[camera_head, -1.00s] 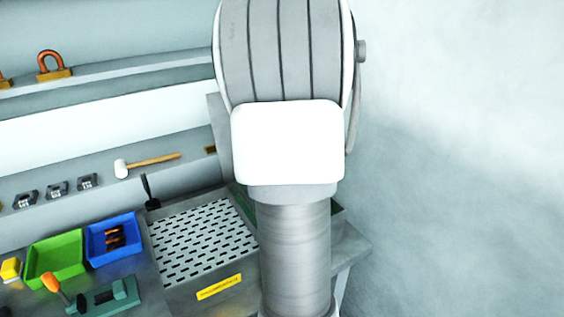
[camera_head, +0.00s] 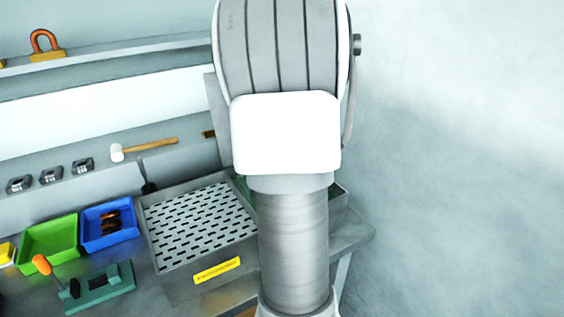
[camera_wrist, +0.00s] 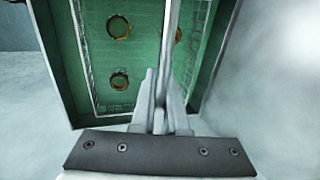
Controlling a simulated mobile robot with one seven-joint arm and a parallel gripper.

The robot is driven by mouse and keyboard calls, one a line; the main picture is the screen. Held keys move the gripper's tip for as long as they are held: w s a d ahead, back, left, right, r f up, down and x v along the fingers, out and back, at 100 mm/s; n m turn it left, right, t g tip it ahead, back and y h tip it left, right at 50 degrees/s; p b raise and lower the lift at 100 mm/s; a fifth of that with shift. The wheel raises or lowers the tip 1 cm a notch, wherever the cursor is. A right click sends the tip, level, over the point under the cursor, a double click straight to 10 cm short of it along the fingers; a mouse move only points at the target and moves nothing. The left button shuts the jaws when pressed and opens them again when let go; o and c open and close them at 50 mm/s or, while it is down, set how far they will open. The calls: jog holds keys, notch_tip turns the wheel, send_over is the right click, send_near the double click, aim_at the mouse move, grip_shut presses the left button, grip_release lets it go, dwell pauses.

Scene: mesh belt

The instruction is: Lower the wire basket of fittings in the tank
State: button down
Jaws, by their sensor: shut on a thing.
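In the wrist view my gripper (camera_wrist: 158,112) is shut on the handle (camera_wrist: 171,45) of the wire basket (camera_wrist: 83,62). The basket's thin wire frame shows inside the green-lined tank (camera_wrist: 55,60), within its walls as seen from above. Brass ring-shaped fittings (camera_wrist: 119,80) lie in the basket. How deep the basket sits cannot be told. In the head view my arm hides my gripper, the basket and most of the tank (camera_head: 339,205); only a part of the tank's rim shows beside the arm.
A perforated metal tray (camera_head: 200,225) with a yellow label stands left of the tank. A blue bin (camera_head: 110,236), a green bin (camera_head: 48,240) and a teal clamp (camera_head: 98,288) are further left. A mallet (camera_head: 145,149) lies on the ledge behind. Open floor is to the right.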

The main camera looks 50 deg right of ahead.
jog(key=shift+f+b, duration=1.35)
jog(key=shift+f, duration=1.1)
jog(key=shift+s+a+f+b, duration=0.1)
jog(key=shift+s+f+b, duration=0.05)
jog(key=shift+f+b, duration=0.65)
jog(key=c, duration=0.9)
grip_release()
jog(key=shift+o, duration=0.3)
jog(key=shift+r, duration=0.1)
jog(key=shift+r, duration=0.45)
jog(key=p+v, duration=0.3)
jog(key=v, duration=1.3)
jog(key=shift+s+r, duration=0.2)
